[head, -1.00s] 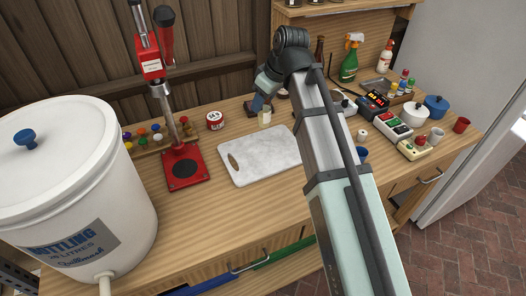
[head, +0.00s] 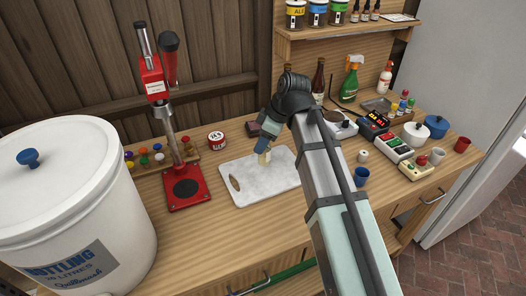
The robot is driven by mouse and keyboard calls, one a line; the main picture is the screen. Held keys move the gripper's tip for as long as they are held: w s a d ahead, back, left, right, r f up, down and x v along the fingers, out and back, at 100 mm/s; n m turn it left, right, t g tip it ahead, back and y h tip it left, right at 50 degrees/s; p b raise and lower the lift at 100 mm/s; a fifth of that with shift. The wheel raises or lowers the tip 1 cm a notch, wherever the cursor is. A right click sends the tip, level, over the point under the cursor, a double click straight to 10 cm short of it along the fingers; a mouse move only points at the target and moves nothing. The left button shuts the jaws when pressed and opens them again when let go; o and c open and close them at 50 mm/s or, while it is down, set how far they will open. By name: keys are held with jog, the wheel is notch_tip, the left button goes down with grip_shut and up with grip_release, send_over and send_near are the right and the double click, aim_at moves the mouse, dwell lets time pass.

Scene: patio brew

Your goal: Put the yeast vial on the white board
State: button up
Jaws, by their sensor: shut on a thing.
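The white board (head: 246,188), a marbled cutting board with a handle slot at its left end, lies flat on the wooden bench. My gripper (head: 264,149) points down over the far part of the board. It is shut on a small pale, cream-coloured vial (head: 263,159), which looks like the yeast vial. The vial shows just below the fingertips, over the board. I cannot tell whether its base touches the board. The fingers partly hide the vial, and my arm covers the bench right of the board.
A red bottle capper (head: 185,190) stands left of the board, beside a large white bucket (head: 75,205). A round red-and-white tin (head: 216,140) sits behind the board. A blue cup (head: 361,176) and a power strip (head: 394,147) are right of my arm. The board's left part is clear.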

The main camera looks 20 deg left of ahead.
jog(key=shift+f, duration=1.95)
jog(key=shift+f, duration=0.15)
jog(key=o, duration=1.1)
jog(key=v, duration=1.2)
